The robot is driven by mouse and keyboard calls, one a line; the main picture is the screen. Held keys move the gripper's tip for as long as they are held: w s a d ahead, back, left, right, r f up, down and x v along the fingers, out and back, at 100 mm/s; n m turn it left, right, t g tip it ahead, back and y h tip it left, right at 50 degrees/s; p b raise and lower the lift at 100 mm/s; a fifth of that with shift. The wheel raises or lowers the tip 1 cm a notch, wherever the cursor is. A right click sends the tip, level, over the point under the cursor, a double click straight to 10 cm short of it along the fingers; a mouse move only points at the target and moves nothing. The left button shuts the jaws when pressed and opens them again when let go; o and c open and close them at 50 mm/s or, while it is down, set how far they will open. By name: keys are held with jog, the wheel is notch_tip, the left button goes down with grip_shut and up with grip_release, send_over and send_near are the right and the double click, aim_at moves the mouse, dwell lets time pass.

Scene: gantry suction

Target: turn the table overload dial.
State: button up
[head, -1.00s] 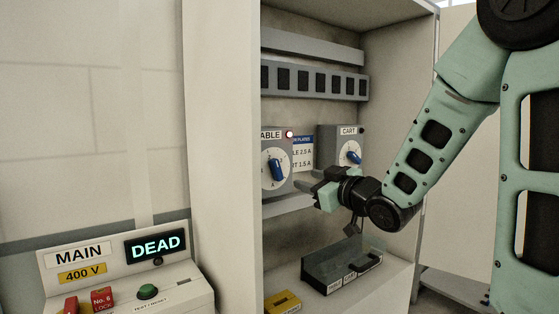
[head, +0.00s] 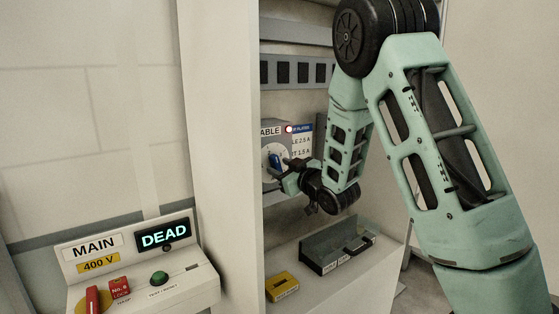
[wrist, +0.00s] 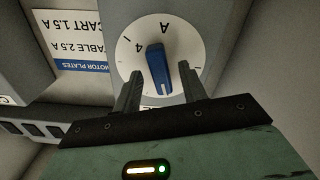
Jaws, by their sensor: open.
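The table overload dial (head: 276,160) is a blue pointer knob on a round white scale, set on a grey box in the cabinet. Its label reads "ABLE", partly cut off by the cabinet edge, and a red lamp (head: 289,129) is lit beside it. In the wrist view the blue knob (wrist: 159,70) is seen upside down, with its tip between the fingers. My gripper (wrist: 161,92) is open, one finger on each side of the knob, with gaps showing on both sides. In the head view my gripper (head: 286,172) is at the dial and hides part of it.
A motor plates sign (head: 301,140) is right of the dial. Below are a grey tray (head: 336,246) and a yellow block (head: 282,287). The cabinet's left wall (head: 222,150) stands close beside the dial. The main panel (head: 140,265), reading DEAD, is at lower left.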

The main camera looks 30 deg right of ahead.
jog(key=shift+w, duration=0.6)
grip_shut()
jog(key=shift+f, duration=0.1)
jog(key=m+b, duration=0.2)
jog(key=b, duration=0.1)
jog(key=shift+f+m, duration=0.1)
jog(key=shift+m, duration=0.2)
jog(key=shift+m+b, duration=1.7)
jog(key=shift+m, duration=0.4)
jog(key=shift+r, duration=0.2)
